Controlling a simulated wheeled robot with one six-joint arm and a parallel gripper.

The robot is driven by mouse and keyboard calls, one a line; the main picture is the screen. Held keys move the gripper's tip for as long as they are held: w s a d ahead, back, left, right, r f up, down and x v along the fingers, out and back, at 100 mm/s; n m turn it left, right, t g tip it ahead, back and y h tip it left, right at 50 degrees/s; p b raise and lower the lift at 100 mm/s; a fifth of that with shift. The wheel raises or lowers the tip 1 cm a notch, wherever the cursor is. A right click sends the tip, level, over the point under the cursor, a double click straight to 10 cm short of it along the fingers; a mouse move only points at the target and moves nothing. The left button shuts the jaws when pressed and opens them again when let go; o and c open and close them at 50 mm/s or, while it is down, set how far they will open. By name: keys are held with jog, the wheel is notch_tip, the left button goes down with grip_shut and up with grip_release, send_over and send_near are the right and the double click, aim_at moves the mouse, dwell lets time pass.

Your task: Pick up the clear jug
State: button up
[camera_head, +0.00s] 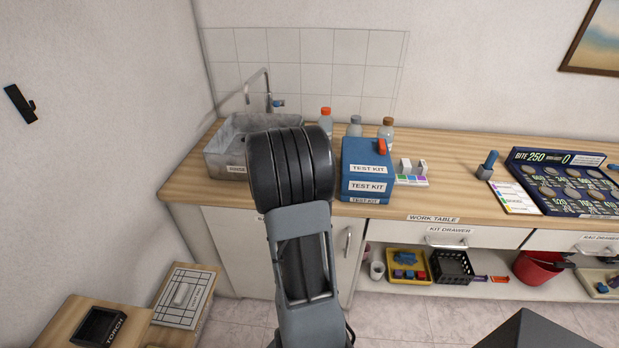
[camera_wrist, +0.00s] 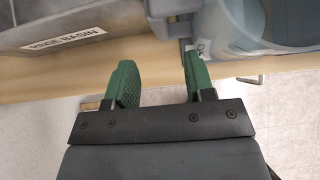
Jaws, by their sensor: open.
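In the wrist view, a translucent bluish vessel (camera_wrist: 235,32), which looks like the clear jug, stands at the top right and is cut off by the frame edge. A grey part (camera_wrist: 172,18) at its left side may be its handle; I cannot tell for sure. My gripper (camera_wrist: 159,72) has two green fingers, apart with nothing between them. They point toward the worktop edge, just below the grey part and left of the vessel's lower part. In the head view, I do not see the jug; my arm covers the worktop right of the basin. The fingertips are hidden there.
The grey rinse basin (camera_head: 222,160) stands left on the work table (camera_head: 445,200); its wall (camera_wrist: 40,35) is close to my fingers' left. A blue test kit box (camera_head: 367,172) stands right of my arm, with several bottles behind. A blue game-like board (camera_head: 570,185) lies far right.

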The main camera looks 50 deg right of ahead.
jog(key=shift+b+x, duration=0.45)
jog(key=shift+x, duration=2.85)
jog(key=shift+s+d+r, duration=0.1)
jog(key=shift+c, duration=0.3)
grip_shut()
